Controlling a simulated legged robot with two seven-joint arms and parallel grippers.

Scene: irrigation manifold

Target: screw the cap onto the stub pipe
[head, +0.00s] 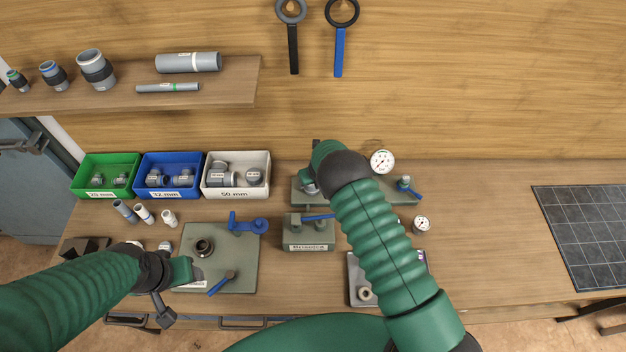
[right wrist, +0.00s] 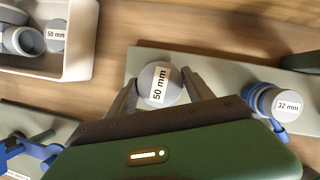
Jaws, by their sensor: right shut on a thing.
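My right gripper (right wrist: 159,78) is shut on a round grey cap (right wrist: 158,84) labelled "50 mm", with one finger on each side. The cap is over the back grey-green plate (right wrist: 215,82); the plate also shows in the head view (head: 400,199). I cannot tell whether a stub pipe is under the cap or whether the cap touches it. In the head view my right arm hides most of that gripper. My left gripper (head: 196,272) is low over the left plate (head: 245,250), near a dark upright pipe fitting (head: 203,247); its jaw opening is unclear.
A grey "32 mm" cap (right wrist: 289,106) with a blue ring sits beside the held cap. Green (head: 107,162), blue (head: 183,161) and white (head: 265,190) bins line the back left. Gauges (head: 382,162) stand near my right arm. The table right of it is mostly clear up to a dark grid panel (head: 580,225).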

